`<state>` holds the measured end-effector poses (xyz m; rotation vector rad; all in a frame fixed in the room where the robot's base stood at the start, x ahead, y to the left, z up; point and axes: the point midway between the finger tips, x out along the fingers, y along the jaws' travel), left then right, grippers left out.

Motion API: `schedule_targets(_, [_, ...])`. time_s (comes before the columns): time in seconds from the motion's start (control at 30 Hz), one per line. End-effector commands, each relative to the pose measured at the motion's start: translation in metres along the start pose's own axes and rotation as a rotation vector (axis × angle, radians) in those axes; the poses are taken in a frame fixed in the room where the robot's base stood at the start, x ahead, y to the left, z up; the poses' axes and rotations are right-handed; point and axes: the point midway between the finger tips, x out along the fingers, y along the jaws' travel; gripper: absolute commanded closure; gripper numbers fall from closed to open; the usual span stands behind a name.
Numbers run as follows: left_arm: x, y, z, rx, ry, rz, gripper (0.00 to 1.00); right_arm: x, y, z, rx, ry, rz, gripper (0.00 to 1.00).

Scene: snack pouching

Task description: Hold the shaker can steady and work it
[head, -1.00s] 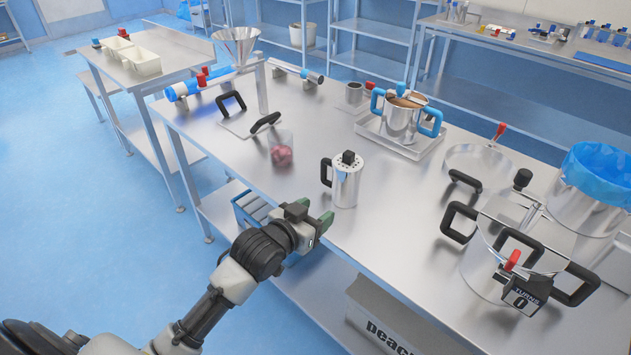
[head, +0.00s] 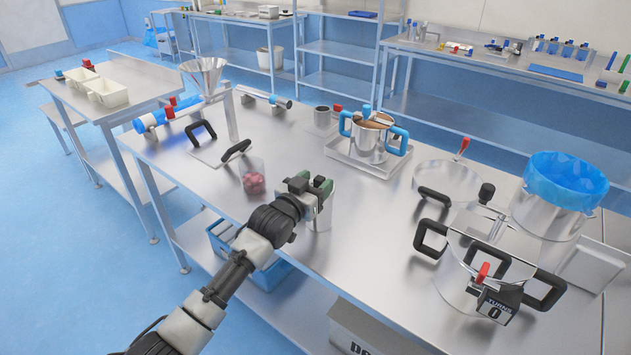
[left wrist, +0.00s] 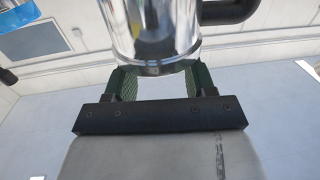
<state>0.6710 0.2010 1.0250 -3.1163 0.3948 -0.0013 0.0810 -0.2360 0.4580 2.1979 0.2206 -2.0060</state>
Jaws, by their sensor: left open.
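The shaker can (head: 321,216) is a shiny metal cylinder standing on the steel table, with its top and handle mostly hidden behind my left gripper in the head view. In the left wrist view its body (left wrist: 155,35) and part of the black handle (left wrist: 228,10) show. My left gripper (head: 312,186) has green fingers and is open at the can. In the left wrist view the fingers lie on either side of the can's lower edge; I cannot tell whether they touch it. My right gripper is not in view.
A clear cup with reddish contents (head: 253,180) stands left of the can. A pot with blue handles (head: 370,140) sits on a tray behind it. A large black-handled pot (head: 455,285) stands at the right. The table between them is clear.

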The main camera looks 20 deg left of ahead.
Motion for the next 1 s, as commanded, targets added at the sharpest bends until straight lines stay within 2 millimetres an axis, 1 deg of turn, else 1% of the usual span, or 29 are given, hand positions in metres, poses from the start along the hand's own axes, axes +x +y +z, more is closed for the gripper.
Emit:
schedule_targets(0.1, [0.004,0.0003,-0.0001,0.0,0.0,0.0,0.45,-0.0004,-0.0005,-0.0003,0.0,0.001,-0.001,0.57])
schedule_targets(0.33, [0.0041,0.0003,0.0002,0.0,-0.001,0.0,0.45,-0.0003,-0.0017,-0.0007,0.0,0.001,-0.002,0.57])
schedule_targets(0.6, [0.0039,0.0002,0.0003,0.0,-0.001,0.0,0.86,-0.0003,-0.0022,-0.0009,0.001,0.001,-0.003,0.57])
schedule_targets(0.7, [0.0038,0.0002,0.0003,0.0,-0.001,0.0,1.0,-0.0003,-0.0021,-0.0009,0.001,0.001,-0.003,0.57])
schedule_targets(0.73, [0.0038,0.0002,0.0003,0.0,-0.001,0.0,0.77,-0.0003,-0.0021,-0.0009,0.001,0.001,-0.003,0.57])
schedule_targets(0.8, [0.0038,0.0002,0.0004,0.0,-0.001,0.0,0.87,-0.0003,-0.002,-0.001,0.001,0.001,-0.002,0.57])
schedule_targets(0.87, [0.0038,0.0002,0.0004,0.0,-0.001,0.0,0.96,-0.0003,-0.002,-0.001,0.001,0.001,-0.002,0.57])
schedule_targets(0.9, [0.0037,0.0002,0.0004,0.0,-0.001,0.0,0.69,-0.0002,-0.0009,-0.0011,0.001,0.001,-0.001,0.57])
schedule_targets(1.0, [0.0037,0.0001,0.0004,0.0,-0.001,0.0,0.54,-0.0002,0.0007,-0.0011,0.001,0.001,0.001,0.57])
